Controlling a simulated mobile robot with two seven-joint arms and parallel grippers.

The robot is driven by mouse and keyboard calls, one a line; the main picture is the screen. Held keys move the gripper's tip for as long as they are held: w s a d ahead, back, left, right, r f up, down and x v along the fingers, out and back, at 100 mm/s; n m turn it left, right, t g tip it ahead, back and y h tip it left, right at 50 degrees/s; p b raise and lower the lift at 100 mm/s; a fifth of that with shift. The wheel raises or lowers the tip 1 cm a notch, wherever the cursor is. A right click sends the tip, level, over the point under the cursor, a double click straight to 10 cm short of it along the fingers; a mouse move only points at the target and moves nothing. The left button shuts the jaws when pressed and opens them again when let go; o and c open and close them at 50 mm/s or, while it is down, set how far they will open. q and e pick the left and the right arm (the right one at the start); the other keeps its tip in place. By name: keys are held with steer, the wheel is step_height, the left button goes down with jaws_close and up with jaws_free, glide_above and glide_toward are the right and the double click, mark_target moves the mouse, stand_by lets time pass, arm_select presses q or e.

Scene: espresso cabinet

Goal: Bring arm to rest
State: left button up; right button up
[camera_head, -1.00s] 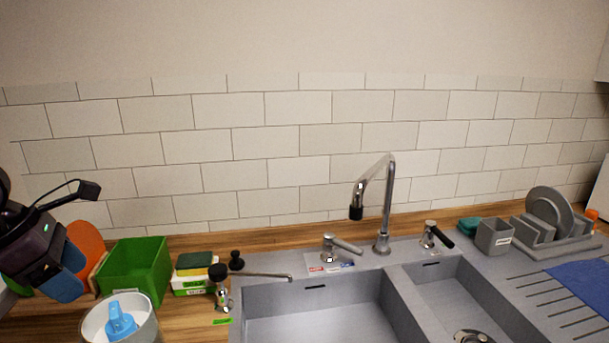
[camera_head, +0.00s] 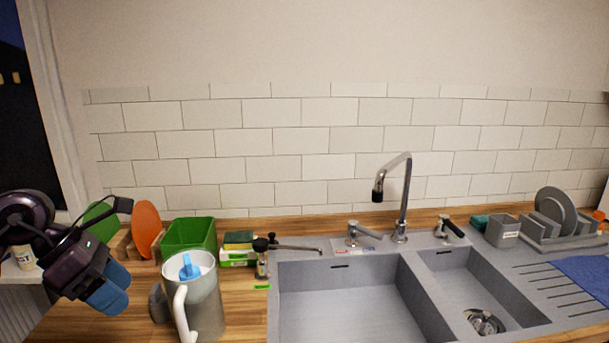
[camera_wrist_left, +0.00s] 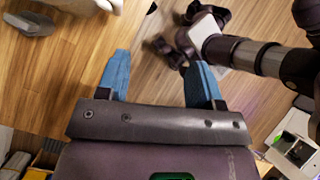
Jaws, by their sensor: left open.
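My left gripper (camera_head: 115,290), dark with blue fingers, hangs at the left of the head view, above the wooden counter's left end. In the left wrist view its two blue fingers (camera_wrist_left: 160,82) stand apart with nothing between them.
A grey pitcher (camera_head: 207,305) with a white handle stands right of my left gripper. Behind are an orange board (camera_head: 147,225), a green bin (camera_head: 190,234) and a sponge box (camera_head: 238,255). The sink (camera_head: 345,300) fills the middle; a dish rack (camera_head: 560,238) stands right.

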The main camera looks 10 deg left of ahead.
arm_select(q)
steer(key=w+d+f+n+t+h, duration=0.1)
steer(key=d+f+n+t+h, duration=0.35)
steer(key=d+n+h, duration=0.35)
steer(key=a+f+n+t+y, duration=0.2)
steer(key=f+n+t+y, duration=0.5)
steer(key=n, duration=0.6)
steer(key=a+f+n+t+y, duration=0.2)
steer(key=f+n+t+y, duration=0.2)
steer(key=f+n, duration=0.8)
steer(key=s+d+f+n+g+y, duration=0.3)
steer(key=s+d+f+n+g, duration=0.2)
steer(key=s+f+n, duration=0.3)
step_height(320, 180, down, 5)
steer(key=n+g, duration=0.1)
steer(key=n, duration=0.2)
steer(key=shift+s+d+r, duration=0.15)
steer(key=shift+s+d, duration=0.05)
steer(key=shift+s, duration=0.05)
steer(key=shift+g, duration=0.25)
